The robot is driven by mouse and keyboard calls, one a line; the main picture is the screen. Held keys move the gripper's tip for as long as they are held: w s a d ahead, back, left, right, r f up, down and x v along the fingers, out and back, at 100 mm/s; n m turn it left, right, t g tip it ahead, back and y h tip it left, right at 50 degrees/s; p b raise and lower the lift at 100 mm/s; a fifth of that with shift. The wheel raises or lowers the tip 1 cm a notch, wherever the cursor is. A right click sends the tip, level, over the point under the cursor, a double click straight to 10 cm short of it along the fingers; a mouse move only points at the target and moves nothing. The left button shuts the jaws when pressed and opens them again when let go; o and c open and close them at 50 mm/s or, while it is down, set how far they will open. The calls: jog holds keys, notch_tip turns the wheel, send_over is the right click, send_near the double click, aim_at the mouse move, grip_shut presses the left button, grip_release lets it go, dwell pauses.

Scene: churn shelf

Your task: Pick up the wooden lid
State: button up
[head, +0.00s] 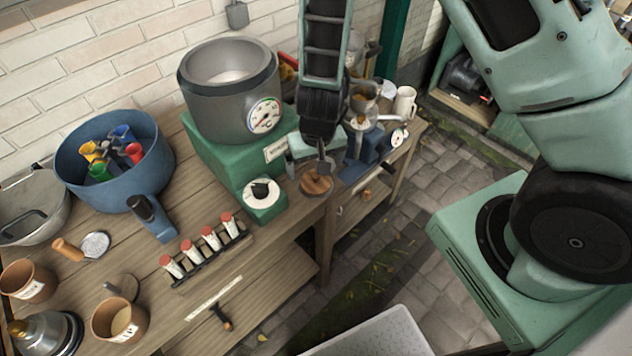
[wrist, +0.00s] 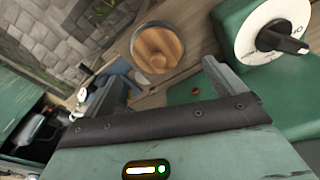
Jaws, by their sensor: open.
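The wooden lid (head: 316,183) is a small round brown disc with a raised grip on top. It lies at the front edge of the bench, just right of the green machine's dial. I cannot tell the exact height gap.
The green machine (head: 222,165) with its grey drum stands close left, its white dial (head: 261,191) near the lid. A blue scale (head: 372,148) stands close right. A blue pan (head: 112,175), red-capped tubes (head: 211,238) and pots crowd the left. Open paving lies right of the bench.

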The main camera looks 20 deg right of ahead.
aim_at(316, 175)
jog(key=shift+w+d+f, duration=0.1)
jog(key=shift+w+f, duration=0.05)
jog(key=shift+f, duration=1.1)
jog(key=shift+w+d+f, duration=0.1)
jog(key=shift+f, duration=1.15)
jog(key=c, duration=1)
